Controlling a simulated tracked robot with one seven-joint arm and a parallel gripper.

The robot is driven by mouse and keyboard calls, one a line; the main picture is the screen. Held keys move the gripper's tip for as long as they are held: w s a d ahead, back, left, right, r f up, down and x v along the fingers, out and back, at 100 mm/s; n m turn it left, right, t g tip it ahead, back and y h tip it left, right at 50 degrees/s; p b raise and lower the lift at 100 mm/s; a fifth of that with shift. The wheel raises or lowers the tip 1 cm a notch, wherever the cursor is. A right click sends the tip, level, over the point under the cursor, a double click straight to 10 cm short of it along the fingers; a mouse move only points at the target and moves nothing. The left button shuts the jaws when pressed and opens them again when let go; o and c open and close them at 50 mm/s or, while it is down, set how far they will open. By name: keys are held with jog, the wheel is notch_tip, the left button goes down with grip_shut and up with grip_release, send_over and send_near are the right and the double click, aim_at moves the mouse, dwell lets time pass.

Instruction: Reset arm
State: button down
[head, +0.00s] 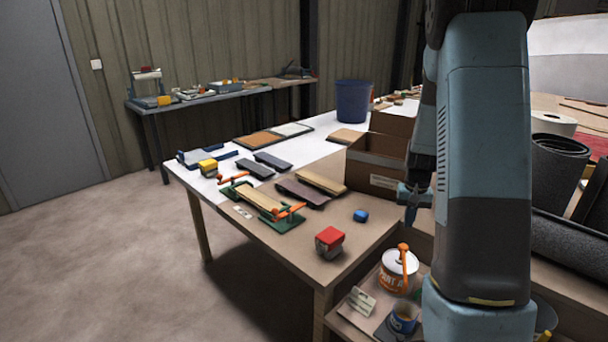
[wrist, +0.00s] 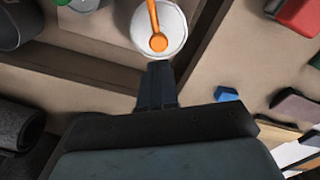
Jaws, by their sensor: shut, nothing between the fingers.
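My gripper (head: 412,208) hangs at the end of my blue-grey arm, over the right end of the workbench in the head view. Its fingers are shut and empty. In the wrist view my gripper (wrist: 157,72) points at a white paint can (wrist: 177,45) with an orange-handled tool in it. The same paint can (head: 398,272) stands on a lower shelf in the head view, below my gripper. My gripper looks apart from it. My arm hides part of the bench and shelf behind it.
A red block (head: 330,242) and a blue block (head: 361,216) lie near the bench edge (head: 272,252). A cardboard box (head: 376,166) stands close left of my gripper. Dark rolls (head: 556,168) stand at right. The floor (head: 110,250) at left is clear.

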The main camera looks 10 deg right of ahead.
jog(key=s+a+r+n+t, duration=0.1)
jog(key=s+a+r, duration=0.4)
jog(key=r, duration=0.4)
jog(key=s+a+r+n+t, duration=0.15)
jog(key=s+a+r, duration=0.35)
jog(key=r, duration=0.5)
jog(key=s+a+r+n+t, duration=0.1)
jog(key=s+a+r, duration=0.3)
jog(key=s, duration=0.4)
jog(key=s+a+r+n+t, duration=0.1)
jog(key=s+a+r+t, duration=0.1)
jog(key=s+a+r, duration=0.2)
jog(key=s, duration=0.3)
jog(key=shift+s, duration=0.35)
